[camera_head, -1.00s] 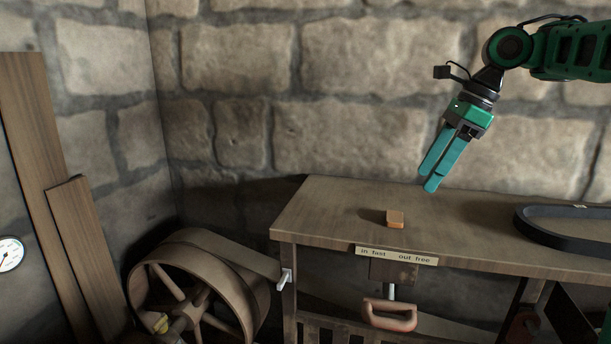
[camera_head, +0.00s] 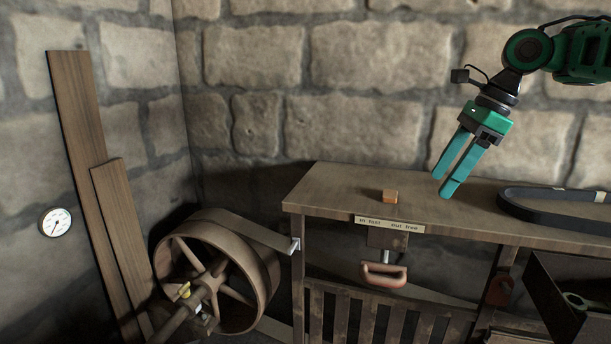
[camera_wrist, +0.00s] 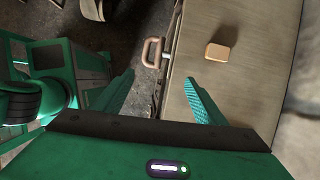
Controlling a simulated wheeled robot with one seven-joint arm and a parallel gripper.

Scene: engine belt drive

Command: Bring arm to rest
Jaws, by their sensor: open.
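My gripper (camera_head: 449,184) hangs tilted above the wooden bench (camera_head: 330,184), its teal fingers parted with nothing between them. In the wrist view my gripper (camera_wrist: 160,84) is also open and empty, one finger over the bench and the other over the floor side. A small orange-tan block (camera_head: 390,196) lies on the bench top, left of the fingers and apart from them. It also shows in the wrist view (camera_wrist: 217,52).
A dark belt loop (camera_head: 540,215) lies on the bench's right part. A red-handled lever (camera_head: 384,276) hangs below the labelled front edge (camera_head: 388,224). A spoked wheel (camera_head: 215,275) with a belt stands at left. Planks (camera_head: 80,130) and a gauge (camera_head: 56,222) are further left.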

